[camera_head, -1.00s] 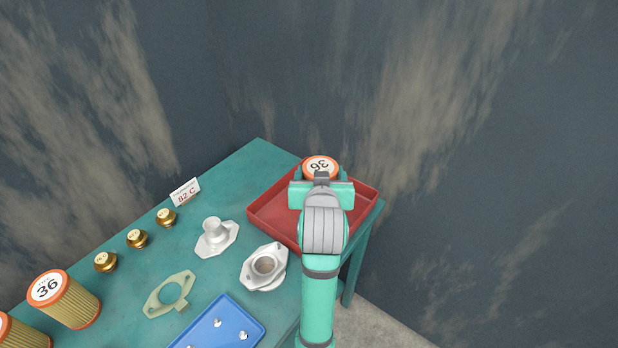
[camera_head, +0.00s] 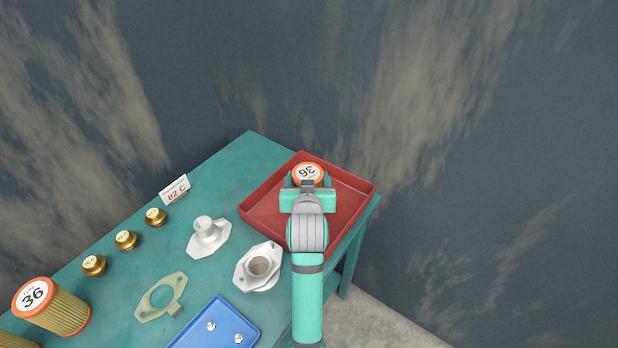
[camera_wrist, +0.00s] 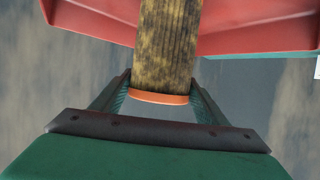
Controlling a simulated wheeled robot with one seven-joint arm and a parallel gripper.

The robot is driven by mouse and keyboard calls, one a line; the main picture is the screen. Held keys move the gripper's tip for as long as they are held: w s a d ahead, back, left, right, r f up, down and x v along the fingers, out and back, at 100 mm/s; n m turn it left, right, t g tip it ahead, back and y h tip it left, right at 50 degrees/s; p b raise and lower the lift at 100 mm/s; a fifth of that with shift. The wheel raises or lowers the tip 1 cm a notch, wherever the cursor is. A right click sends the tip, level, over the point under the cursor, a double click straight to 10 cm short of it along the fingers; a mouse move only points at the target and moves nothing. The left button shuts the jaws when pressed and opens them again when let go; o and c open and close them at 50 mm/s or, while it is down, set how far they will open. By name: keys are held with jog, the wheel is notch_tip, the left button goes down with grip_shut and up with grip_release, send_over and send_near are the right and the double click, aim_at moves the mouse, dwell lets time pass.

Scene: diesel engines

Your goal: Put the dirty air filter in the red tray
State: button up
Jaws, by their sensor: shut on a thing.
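The dirty air filter (camera_head: 308,173) is in my gripper (camera_head: 307,182); its white end face with an orange rim and a number shows in the head view. In the wrist view the filter (camera_wrist: 168,45) has dark-stained yellow pleats and an orange end ring between the two fingers (camera_wrist: 160,97). My gripper is shut on it. The red tray (camera_head: 266,208) lies on the far right end of the table, and the filter appears over its back part. The tray also shows in the wrist view (camera_wrist: 245,32). Whether the filter touches the tray floor cannot be told.
On the teal table (camera_head: 250,155) left of the tray are a white flanged part (camera_head: 207,235), a housing (camera_head: 258,268), a gasket (camera_head: 162,297), a blue tray (camera_head: 215,325), brass caps (camera_head: 126,240), a sign (camera_head: 174,189) and a clean-looking filter (camera_head: 55,305). A wall stands behind.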

jog(key=o, duration=1.7)
jog(key=shift+f, duration=0.15)
jog(key=v, duration=1.2)
jog(key=shift+r, duration=0.2)
